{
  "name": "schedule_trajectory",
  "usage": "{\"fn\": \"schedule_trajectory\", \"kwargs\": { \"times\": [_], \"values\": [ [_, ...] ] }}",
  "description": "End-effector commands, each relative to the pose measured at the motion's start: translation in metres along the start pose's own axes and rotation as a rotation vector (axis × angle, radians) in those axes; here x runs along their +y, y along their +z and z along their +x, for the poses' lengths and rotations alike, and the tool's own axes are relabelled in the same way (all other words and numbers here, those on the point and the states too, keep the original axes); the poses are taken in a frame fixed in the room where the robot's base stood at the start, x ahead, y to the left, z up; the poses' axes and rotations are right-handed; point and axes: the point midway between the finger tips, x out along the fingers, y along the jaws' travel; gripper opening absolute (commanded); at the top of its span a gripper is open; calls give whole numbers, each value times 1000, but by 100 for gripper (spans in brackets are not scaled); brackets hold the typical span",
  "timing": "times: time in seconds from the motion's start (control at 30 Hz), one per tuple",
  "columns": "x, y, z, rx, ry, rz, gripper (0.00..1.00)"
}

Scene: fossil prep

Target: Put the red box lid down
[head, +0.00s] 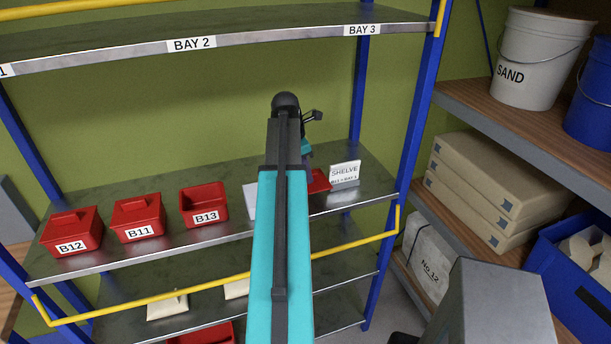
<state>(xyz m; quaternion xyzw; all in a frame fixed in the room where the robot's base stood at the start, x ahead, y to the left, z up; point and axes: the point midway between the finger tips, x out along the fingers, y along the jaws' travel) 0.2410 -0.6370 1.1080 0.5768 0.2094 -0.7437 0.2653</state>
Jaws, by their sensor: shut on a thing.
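The red box lid (318,181) shows as a small red patch just right of my arm, low over the middle shelf, left of a white sign. The arm covers most of it, so I cannot tell whether it touches the shelf. My gripper (308,171) is at that patch, shut on the lid, with its fingers mostly hidden behind the arm. Red box B13 (203,202) stands open, without a lid, on the same shelf.
The white sign (345,174), reading "SHELVE", stands right of the lid. A pale item (249,200) is partly hidden behind my arm. A yellow rail (180,292) crosses the front, below the shelf edge. Blue posts (416,115) and a side shelf with buckets (535,60) stand right.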

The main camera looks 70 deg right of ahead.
Motion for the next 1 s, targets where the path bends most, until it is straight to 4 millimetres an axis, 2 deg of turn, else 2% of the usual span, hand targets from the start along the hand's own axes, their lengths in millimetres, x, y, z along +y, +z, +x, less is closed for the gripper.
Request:
{"fn": "schedule_trajectory", "kwargs": {
  "times": [0.03,0.2,0.67,1.0],
  "values": [
    [8,1,-2,0,-1,-1,0],
    [16,0,0,0,0,1,0],
    [16,0,2,0,0,1,0],
    [15,-6,25,1,-2,1,0]
  ]
}}
